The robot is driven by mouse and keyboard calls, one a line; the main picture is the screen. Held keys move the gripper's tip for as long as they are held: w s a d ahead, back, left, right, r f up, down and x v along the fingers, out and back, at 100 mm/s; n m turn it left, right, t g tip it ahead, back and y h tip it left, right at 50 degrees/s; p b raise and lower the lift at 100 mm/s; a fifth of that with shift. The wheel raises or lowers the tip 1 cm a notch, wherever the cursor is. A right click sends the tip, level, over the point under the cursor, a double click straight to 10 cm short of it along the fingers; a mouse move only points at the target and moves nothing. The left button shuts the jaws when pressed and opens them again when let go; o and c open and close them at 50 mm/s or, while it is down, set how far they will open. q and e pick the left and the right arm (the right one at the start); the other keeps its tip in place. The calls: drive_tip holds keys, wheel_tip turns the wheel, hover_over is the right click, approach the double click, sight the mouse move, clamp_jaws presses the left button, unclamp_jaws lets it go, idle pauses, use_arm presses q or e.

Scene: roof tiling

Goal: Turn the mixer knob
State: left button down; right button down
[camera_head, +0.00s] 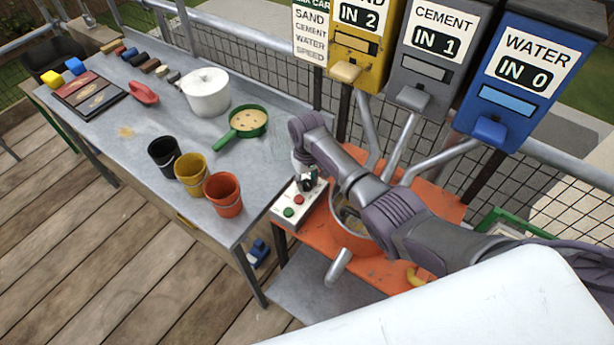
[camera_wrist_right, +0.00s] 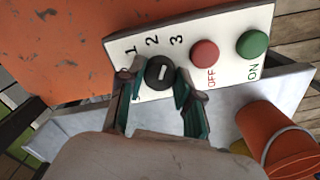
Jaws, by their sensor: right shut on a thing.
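The mixer's control panel (camera_head: 297,203) is a white plate at the left end of the orange mixer stand. In the right wrist view the panel (camera_wrist_right: 222,28) shows the numbers 1, 2 and 3, a red OFF button (camera_wrist_right: 205,53) and a green ON button (camera_wrist_right: 252,43). The black knob (camera_wrist_right: 160,72) has a white mark and sits beside the numbers. My right gripper (camera_wrist_right: 157,92) is shut on the knob, with a finger on either side of it. In the head view my right gripper (camera_head: 307,180) is over the panel's far end. My left gripper is not in view.
The orange mixer (camera_head: 352,235) is partly behind my right arm. Sand, cement and water dispensers (camera_head: 507,75) stand behind it. A grey table (camera_head: 110,140) at left holds black, yellow and orange buckets (camera_head: 223,195), a white pot (camera_head: 206,93) and a green sieve (camera_head: 247,121).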

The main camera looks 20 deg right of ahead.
sight(307, 183)
drive_tip(key=shift+r+m+p, duration=0.1)
drive_tip(key=shift+m+p, duration=0.5)
drive_tip(key=shift+m, duration=0.9)
drive_tip(key=c, duration=1.1)
unclamp_jaws()
drive_tip(key=shift+o, duration=0.2)
wheel_tip(307, 183, up, 12)
